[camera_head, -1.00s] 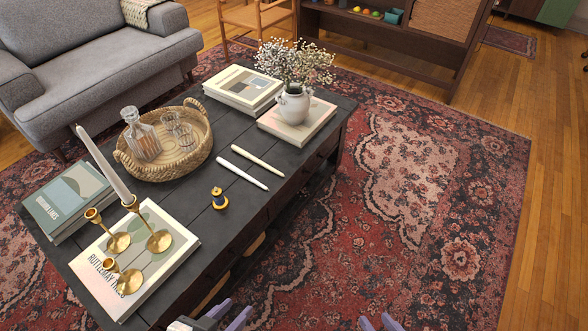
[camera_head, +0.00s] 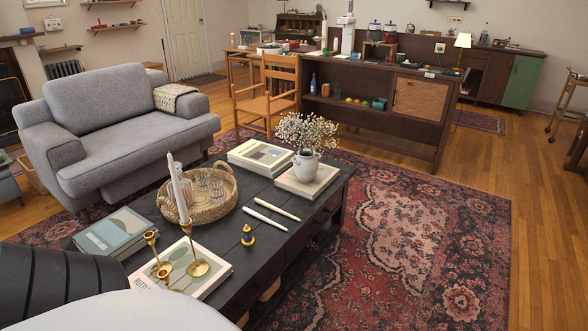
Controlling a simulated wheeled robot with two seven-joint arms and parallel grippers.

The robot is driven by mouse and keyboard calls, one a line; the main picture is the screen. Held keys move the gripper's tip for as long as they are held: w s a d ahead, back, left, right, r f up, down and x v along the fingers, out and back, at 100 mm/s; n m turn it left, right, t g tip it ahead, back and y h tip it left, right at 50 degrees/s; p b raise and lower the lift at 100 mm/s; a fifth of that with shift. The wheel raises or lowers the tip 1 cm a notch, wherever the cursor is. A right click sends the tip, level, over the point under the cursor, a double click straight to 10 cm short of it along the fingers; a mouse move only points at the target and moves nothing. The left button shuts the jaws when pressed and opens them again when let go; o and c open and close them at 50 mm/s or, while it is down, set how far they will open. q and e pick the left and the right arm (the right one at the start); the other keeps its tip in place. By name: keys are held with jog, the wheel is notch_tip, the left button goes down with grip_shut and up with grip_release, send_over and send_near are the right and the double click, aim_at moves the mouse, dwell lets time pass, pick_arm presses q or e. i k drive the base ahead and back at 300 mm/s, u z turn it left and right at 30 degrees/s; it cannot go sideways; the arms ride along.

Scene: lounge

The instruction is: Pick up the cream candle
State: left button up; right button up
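A cream candle (camera_head: 278,209) lies flat on the dark coffee table (camera_head: 310,224), on its right half. A whiter candle (camera_head: 264,218) lies beside it, nearly parallel and nearer to me. A pale taper candle (camera_head: 179,190) stands, leaning slightly, in the tallest brass candlestick (camera_head: 196,266). Neither of my grippers is in view. Part of my arm fills the lower left corner and covers the table's near left end.
A woven tray (camera_head: 229,207) with glassware, a vase of flowers (camera_head: 306,166), books (camera_head: 262,157) and a small dark-and-gold item (camera_head: 248,237) surround the candles. A grey armchair (camera_head: 130,130) stands behind left. Open rug (camera_head: 400,240) lies to the right.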

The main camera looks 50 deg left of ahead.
aim_at(265, 203)
jog(key=i, duration=2.1)
jog(key=u, duration=0.85)
jog(key=i, duration=1.4)
jog(key=u, duration=1.4)
